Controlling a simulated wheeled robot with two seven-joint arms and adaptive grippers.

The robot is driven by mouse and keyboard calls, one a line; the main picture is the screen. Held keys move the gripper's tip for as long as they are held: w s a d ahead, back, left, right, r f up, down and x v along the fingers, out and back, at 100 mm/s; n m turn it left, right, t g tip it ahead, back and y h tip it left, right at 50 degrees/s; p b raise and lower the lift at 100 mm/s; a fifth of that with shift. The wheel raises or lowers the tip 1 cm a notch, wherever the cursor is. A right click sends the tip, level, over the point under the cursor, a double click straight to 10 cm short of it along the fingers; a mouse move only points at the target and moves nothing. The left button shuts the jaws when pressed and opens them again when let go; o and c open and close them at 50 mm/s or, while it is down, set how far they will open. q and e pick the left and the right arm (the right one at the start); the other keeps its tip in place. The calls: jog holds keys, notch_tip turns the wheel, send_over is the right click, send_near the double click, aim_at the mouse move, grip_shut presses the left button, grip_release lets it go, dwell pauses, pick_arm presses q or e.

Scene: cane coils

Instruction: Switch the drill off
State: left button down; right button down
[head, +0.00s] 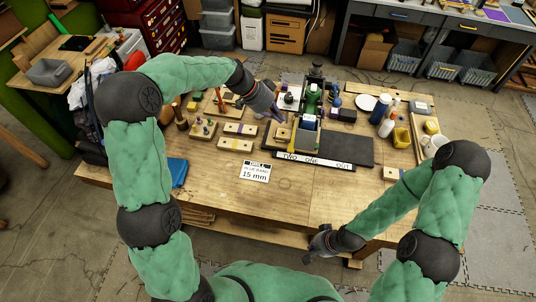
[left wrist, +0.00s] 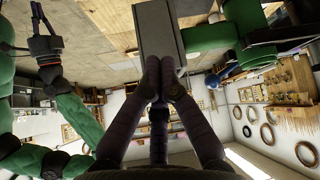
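My left gripper (head: 279,117) is at the drill's left side. Its fingers (left wrist: 160,64) are together and empty, close to or touching the box; I cannot tell which. No switch can be made out. My right gripper (head: 312,254) is low at the table's front edge, away from the drill.
Wooden blocks with holes (head: 236,145) lie left of the drill. A label strip (head: 314,161) and a 15 mm card (head: 254,171) lie in front. The table's front half (head: 220,195) is mostly clear.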

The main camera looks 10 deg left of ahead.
pick_arm(q)
jog(key=s+a+f+n+y, duration=0.1)
jog(key=s+f+n, duration=0.1)
jog(key=f, duration=0.5)
jog(key=s+a+f+n, duration=0.1)
jog(key=s+f+n, duration=0.2)
jog(key=f, duration=0.4)
jog(key=shift+s+f+y, duration=0.3)
jog(key=shift+y, duration=0.1)
jog(key=shift+a+g, duration=0.1)
jog(key=shift+g, duration=0.2)
